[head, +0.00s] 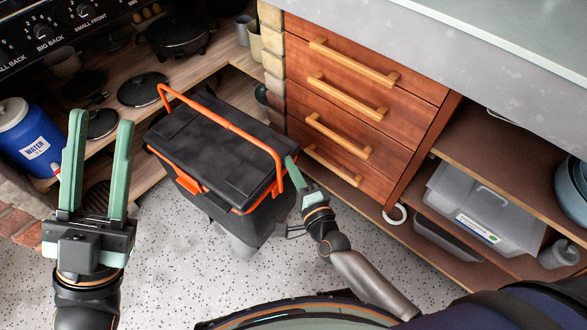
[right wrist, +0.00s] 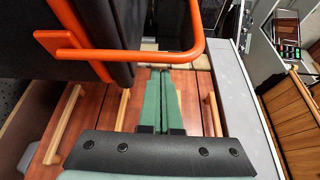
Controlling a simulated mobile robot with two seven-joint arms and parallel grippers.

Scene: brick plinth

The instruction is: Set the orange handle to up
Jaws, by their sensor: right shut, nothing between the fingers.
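The orange handle (head: 230,127) arches over the lid of a black tool box (head: 195,150) in the head view. It stands off the lid, but I cannot tell its exact angle. In the right wrist view the handle (right wrist: 150,56) crosses above my fingertips, with the dark box (right wrist: 90,20) at upper left. My right gripper (head: 291,160) is shut and empty beside the handle's right end; its green fingers (right wrist: 161,76) are together. I cannot tell whether they touch the handle. My left gripper (head: 101,120) is open and empty, left of the box.
A wooden drawer unit (head: 355,110) with bar pulls stands right of the box, close to my right gripper. Shelves with pans (head: 140,90) and a blue water jug (head: 30,135) are at left. A clear bin (head: 475,205) sits on the right shelf. Speckled floor (head: 170,270) is open in front.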

